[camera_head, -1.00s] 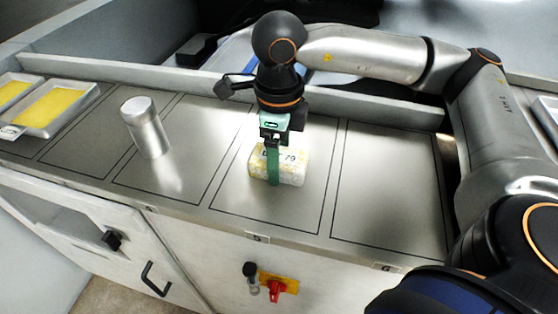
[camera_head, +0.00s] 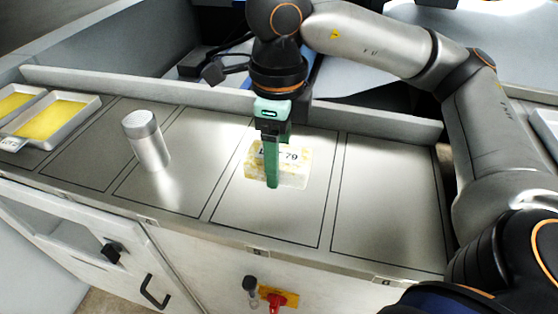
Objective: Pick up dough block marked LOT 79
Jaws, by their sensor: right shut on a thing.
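The pale yellow dough block (camera_head: 293,172) sits in an outlined section of the steel counter, at the middle of the head view. Its label reads partly "79"; the rest is covered by my gripper. My right gripper (camera_head: 271,185) comes down over the block from above, with a green finger in front of its near face. It is shut on the block. The far finger is hidden behind the block. I cannot tell whether the block is clear of the counter. My left gripper is not in view.
A metal shaker-like cylinder (camera_head: 146,141) stands on the counter left of the block. Trays with yellow contents (camera_head: 50,120) are at the far left. The section right of the block (camera_head: 388,200) is empty. A raised ledge (camera_head: 180,93) runs along the back.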

